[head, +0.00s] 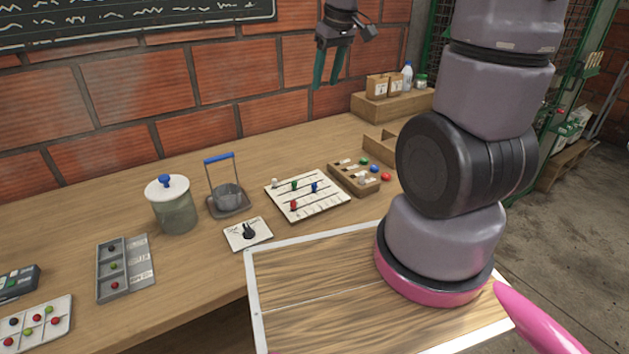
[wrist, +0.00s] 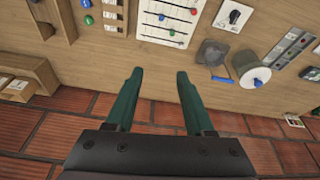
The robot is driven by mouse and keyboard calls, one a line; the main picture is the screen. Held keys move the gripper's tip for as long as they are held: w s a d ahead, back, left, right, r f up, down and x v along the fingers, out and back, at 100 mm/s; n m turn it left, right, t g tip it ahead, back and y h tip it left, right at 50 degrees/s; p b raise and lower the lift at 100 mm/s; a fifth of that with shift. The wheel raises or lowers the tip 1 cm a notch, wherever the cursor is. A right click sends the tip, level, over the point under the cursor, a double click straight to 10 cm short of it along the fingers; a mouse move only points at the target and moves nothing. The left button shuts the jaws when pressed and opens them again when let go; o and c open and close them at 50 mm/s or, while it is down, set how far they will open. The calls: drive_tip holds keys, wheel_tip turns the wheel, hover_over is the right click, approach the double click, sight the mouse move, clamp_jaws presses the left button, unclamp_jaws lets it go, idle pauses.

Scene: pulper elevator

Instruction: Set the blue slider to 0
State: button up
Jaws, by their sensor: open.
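The blue slider knob (head: 314,187) sits on a white slider panel (head: 326,202) that lies on the workbench; it also shows in the wrist view (wrist: 172,32). The panel has several dark parallel tracks. White, green (head: 294,185) and red (head: 293,205) knobs sit on it too. The scale marks are too small to read. My gripper (head: 326,84) has green fingers. It is open and empty, high above the back of the bench near the brick wall, apart from the panel. In the wrist view, the panel lies beyond the fingertips (wrist: 160,72).
Wooden boxes stand at the back right. The bench behind the panel is clear.

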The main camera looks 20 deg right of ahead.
drive_tip(key=w+a+f+n+g, duration=0.15)
drive_tip(key=w+f+n, duration=0.25)
drive_tip(key=f, duration=0.8)
drive_tip(key=n+g+h, duration=0.1)
drive_tip(key=n+g, duration=0.1)
drive_tip(key=n, duration=0.1)
hover_over(314, 184)
wheel_tip(314, 184, down, 9)
drive_tip(key=shift+n+t, duration=0.25)
drive_tip(key=shift+n, duration=0.05)
wheel_tip(314, 184, down, 11)
drive_tip(key=shift+d+f, duration=0.1)
drive_tip(key=shift+f, duration=0.1)
clamp_jaws()
